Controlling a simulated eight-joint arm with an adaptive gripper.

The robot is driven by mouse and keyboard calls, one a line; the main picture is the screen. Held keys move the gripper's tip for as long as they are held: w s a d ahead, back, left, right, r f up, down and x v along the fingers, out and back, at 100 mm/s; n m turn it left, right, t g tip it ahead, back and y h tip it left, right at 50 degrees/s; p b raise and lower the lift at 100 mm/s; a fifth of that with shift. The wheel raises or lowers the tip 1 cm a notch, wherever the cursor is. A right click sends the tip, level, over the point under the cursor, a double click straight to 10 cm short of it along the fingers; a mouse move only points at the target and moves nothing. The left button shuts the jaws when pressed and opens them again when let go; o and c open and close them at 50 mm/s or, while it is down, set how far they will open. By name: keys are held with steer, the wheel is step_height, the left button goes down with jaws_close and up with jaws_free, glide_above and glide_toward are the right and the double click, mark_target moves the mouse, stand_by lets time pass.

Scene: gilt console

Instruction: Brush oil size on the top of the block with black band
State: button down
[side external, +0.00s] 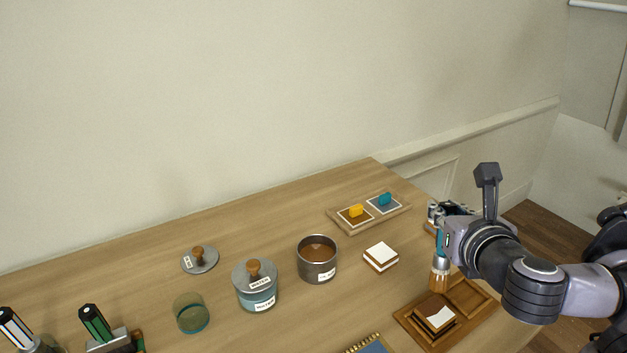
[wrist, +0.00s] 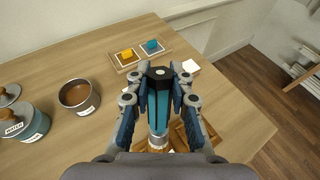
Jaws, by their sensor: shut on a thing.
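My gripper (wrist: 161,88) is shut on a brush with a blue and black handle (wrist: 160,108). The brush hangs about upright, and its metal ferrule and brown bristles (side external: 439,274) point down in the side view. The bristles appear by the far edge of a wooden tray; I cannot tell whether they touch anything. In the wrist view the block is mostly hidden behind the brush and gripper. An open metal pot (side external: 317,266) labelled on its side holds brown liquid.
The wooden tray (side external: 467,325) has an empty right part. A white block with a brown band (side external: 381,258) stands left of the brush. A lidded water jar (side external: 257,296), a glass (side external: 191,315), a loose lid (side external: 199,262) and a sample tray (side external: 340,223) stand farther off.

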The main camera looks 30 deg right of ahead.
steer(key=shift+r, duration=0.3)
steer(key=shift+r, duration=1.35)
